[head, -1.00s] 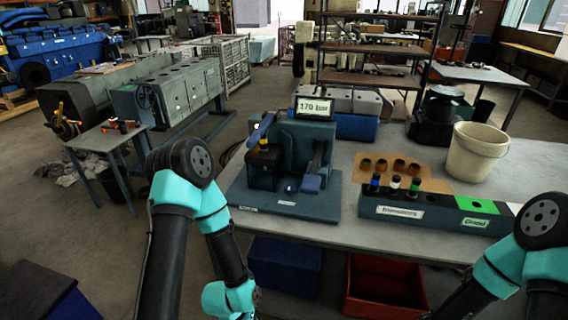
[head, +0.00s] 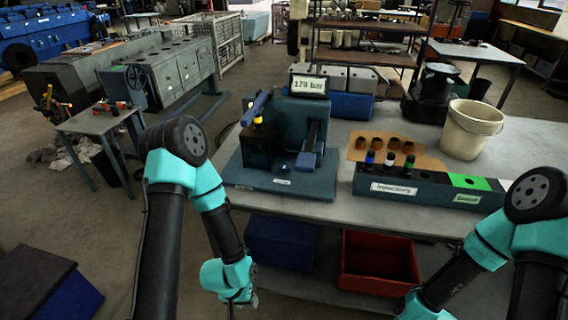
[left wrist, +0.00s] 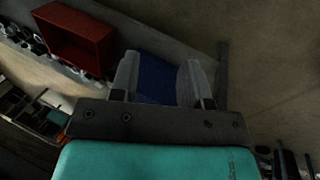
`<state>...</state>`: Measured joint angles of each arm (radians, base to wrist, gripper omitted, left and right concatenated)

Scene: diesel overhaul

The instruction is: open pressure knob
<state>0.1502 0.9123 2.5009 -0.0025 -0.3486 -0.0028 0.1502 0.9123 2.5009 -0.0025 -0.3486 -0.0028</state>
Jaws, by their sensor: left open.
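The test stand (head: 258,182) sits on the left part of the grey bench, with a display (head: 308,86) on top that seems to read 170 bar. A small round blue knob (head: 285,167) is low on its front; I cannot tell for sure that it is the pressure knob. A blue lever (head: 256,107) is at its upper left. My left gripper (left wrist: 160,80) is open and empty in the left wrist view, pointing down over a blue bin (left wrist: 157,78). In the head view it hangs in front of the bench, below the stand. My right gripper's fingers are outside the picture.
A rack (head: 400,198) holding several injectors stands right of the stand. A white bucket (head: 470,132) and a brown mat (head: 430,162) with several cups are behind it. A red bin (head: 378,285) and the blue bin (head: 282,246) sit under the bench. The bench's front edge lies between my left gripper and the stand.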

